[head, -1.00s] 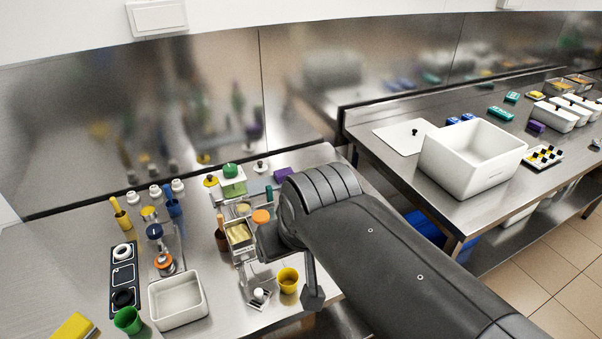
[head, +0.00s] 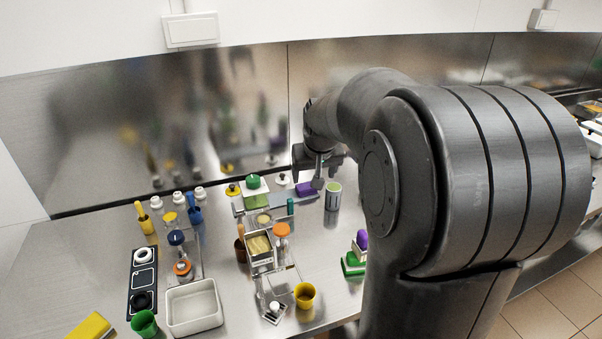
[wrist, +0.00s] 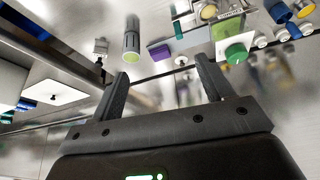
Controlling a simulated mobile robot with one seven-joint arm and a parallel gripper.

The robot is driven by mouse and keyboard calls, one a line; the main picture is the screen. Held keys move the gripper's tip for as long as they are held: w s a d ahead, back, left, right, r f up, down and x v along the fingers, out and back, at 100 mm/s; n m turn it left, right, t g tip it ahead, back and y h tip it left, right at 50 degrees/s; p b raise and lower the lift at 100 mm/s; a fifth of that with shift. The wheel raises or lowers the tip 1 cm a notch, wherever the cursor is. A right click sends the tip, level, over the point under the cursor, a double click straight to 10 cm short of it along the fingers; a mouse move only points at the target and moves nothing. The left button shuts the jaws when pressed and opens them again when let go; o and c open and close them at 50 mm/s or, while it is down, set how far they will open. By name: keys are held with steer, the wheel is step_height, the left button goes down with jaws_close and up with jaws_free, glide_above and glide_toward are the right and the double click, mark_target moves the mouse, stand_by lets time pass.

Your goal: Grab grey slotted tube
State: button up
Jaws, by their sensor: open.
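A purple block (head: 305,189) lies close to the tube. A green-knobbed device (head: 254,188) stands to the left. A green-based item with a purple knob (head: 354,258) is nearer the front. A steel wall (head: 150,130) closes off the back.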

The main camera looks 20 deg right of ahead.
steer(key=w+d+f, duration=0.6)
steer(key=w+d, duration=0.1)
steer(key=m, duration=0.1)
glide_toward(334, 190)
steer(key=w+f, duration=0.1)
steer(key=f, duration=0.1)
steer(key=shift+g, duration=0.3)
steer(key=x, duration=0.5)
steer(key=shift+w+d, duration=0.1)
steer(key=shift+w, duration=0.15)
steer(key=shift+d+x, duration=0.2)
steer(key=shift+x, duration=2.8)
steer(key=shift+w, duration=0.15)
steer(key=shift+c, duration=0.4)
steer(key=shift+r, duration=0.1)
steer(key=c, duration=1.1)
